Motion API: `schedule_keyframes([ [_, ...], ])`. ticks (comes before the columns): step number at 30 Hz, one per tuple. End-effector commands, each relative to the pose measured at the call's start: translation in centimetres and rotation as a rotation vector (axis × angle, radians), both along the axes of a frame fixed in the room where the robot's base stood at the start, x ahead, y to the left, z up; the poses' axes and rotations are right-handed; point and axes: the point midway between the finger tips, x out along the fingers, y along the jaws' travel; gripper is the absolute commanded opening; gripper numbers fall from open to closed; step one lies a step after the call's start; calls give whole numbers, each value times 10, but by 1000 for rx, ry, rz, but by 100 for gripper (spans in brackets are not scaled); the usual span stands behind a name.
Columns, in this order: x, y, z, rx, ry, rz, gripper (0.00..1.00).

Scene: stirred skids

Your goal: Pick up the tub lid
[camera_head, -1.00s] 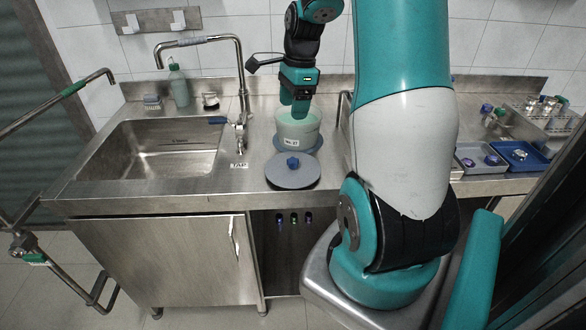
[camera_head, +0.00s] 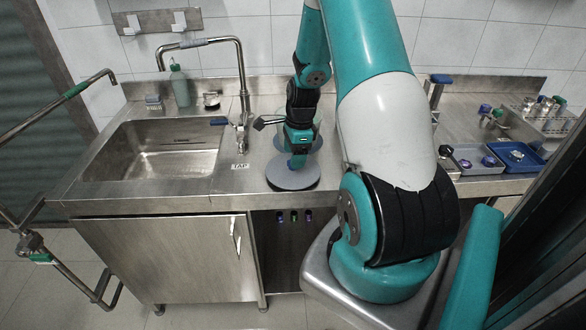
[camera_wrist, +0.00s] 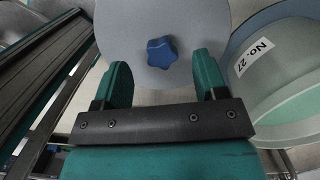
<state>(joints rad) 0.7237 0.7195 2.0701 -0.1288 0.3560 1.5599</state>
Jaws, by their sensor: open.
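The tub lid (camera_head: 291,180) is a grey round disc with a blue star-shaped knob. It lies flat on the steel counter near its front edge. In the wrist view the lid (camera_wrist: 115,30) fills the top middle, and its knob (camera_wrist: 162,52) shows between and just beyond my fingertips. My gripper (camera_head: 297,163) is over the lid; in the wrist view its two teal fingers (camera_wrist: 163,72) are apart with nothing between them. The pale tub (camera_wrist: 285,75), labelled "No. 27", stands right beside the lid; in the head view my gripper and arm hide much of it.
A sink (camera_head: 160,150) with a tap (camera_head: 241,95) is at left, with a green bottle (camera_head: 180,85) behind it. A grey tray and a blue tray (camera_head: 517,157) with small parts, and a rack (camera_head: 545,115), stand at right. The counter around the lid's left side is clear.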

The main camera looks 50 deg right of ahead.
Motion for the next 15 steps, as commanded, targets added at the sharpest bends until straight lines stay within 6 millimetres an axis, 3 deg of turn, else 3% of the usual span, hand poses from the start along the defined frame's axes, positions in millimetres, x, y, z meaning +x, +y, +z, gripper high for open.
schedule_keyframes([
  [6, 3, 2, -28, 2, 2, 1, 66],
  [15, 3, 2, -33, 0, 0, 1, 64],
])
